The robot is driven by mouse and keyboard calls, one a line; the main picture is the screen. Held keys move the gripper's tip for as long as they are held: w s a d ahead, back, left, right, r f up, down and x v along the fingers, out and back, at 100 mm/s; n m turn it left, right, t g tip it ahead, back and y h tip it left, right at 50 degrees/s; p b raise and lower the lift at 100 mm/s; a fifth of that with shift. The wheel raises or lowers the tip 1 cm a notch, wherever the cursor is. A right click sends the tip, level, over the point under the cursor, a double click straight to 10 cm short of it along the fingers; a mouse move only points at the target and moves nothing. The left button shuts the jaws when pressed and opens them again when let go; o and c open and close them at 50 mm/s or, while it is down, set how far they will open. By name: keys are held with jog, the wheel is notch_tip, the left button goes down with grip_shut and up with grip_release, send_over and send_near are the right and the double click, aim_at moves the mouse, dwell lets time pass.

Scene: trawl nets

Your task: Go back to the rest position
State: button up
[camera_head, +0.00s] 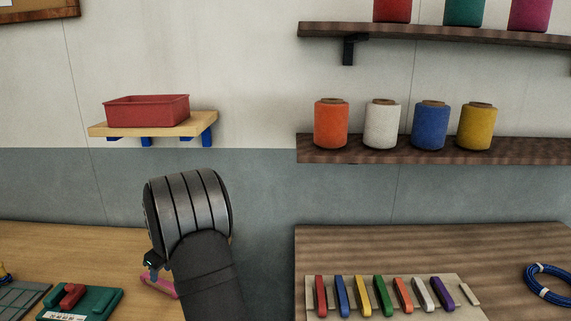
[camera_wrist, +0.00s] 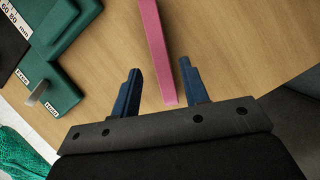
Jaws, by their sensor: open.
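My gripper (camera_wrist: 158,95) is open in the wrist view, its two blue fingers apart. A pink bar (camera_wrist: 155,45) lies on the wooden table below, and its near end shows between the fingers from this angle. I cannot tell how far above the bar the fingers are. The pink bar (camera_head: 158,284) shows partly there, beside my arm.
A green gauge block (camera_wrist: 60,85) and green netting (camera_wrist: 18,155) lie left of the fingers. The left table (camera_head: 60,240) and right table (camera_head: 400,245) have a gap between them. A red bin (camera_head: 147,111) stands on a wall shelf; spools (camera_head: 382,124) line another.

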aim_at(159, 281)
jog(key=x, duration=0.4)
jog(key=shift+w+a+f, duration=0.1)
jog(key=shift+a+f, duration=0.05)
jog(key=shift+f, duration=0.1)
jog(key=shift+r, duration=2)
jog(key=shift+f, duration=0.1)
